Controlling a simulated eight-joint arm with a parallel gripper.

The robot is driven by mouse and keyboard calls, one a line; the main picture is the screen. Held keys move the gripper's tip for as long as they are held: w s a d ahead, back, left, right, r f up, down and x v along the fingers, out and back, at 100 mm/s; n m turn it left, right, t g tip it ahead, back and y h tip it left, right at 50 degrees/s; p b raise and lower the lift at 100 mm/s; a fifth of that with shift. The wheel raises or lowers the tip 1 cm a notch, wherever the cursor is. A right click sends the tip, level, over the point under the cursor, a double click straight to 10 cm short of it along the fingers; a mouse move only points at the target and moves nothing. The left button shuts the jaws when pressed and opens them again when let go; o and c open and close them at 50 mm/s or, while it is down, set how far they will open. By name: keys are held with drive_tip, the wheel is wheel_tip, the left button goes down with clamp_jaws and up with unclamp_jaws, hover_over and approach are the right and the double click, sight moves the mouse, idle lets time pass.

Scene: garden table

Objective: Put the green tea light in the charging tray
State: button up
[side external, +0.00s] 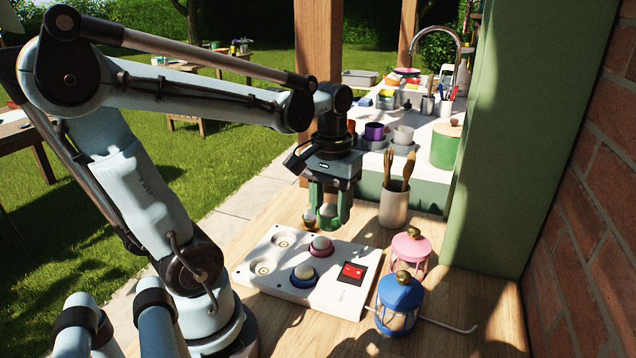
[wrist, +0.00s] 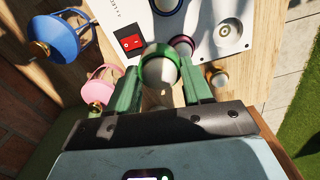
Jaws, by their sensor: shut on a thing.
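The green tea light (side external: 328,217), with a pale dome and green rim, is held between the fingers of my gripper (side external: 328,203). In the wrist view the green tea light (wrist: 160,70) sits between the two green fingers. It hangs near the tray's far edge. The white charging tray (side external: 331,302) lies on the wooden table. A blue-rimmed light (side external: 303,275) and a purple-rimmed light (side external: 320,246) sit in two of its sockets. An empty socket (side external: 263,267) is at the left and another empty socket (side external: 283,240) is behind it.
A red switch (side external: 352,271) is on the tray's right end. A pink lantern (side external: 411,249) and a blue lantern (side external: 399,297) stand right of the tray. A cup of wooden utensils (side external: 394,207) stands behind. A small tan round thing (wrist: 219,79) is beside the tray.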

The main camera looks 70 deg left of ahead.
drive_tip(key=s+a+f, duration=0.2)
drive_tip(key=a, duration=0.1)
drive_tip(key=s+a+f, duration=0.2)
drive_tip(key=a, duration=0.2)
drive_tip(key=s+a+f, duration=0.2)
drive_tip(key=a+f, duration=0.1)
drive_tip(key=a, duration=0.1)
drive_tip(key=shift+a+f, duration=0.1)
drive_tip(key=shift+a, duration=0.05)
drive_tip(key=shift+f, duration=2)
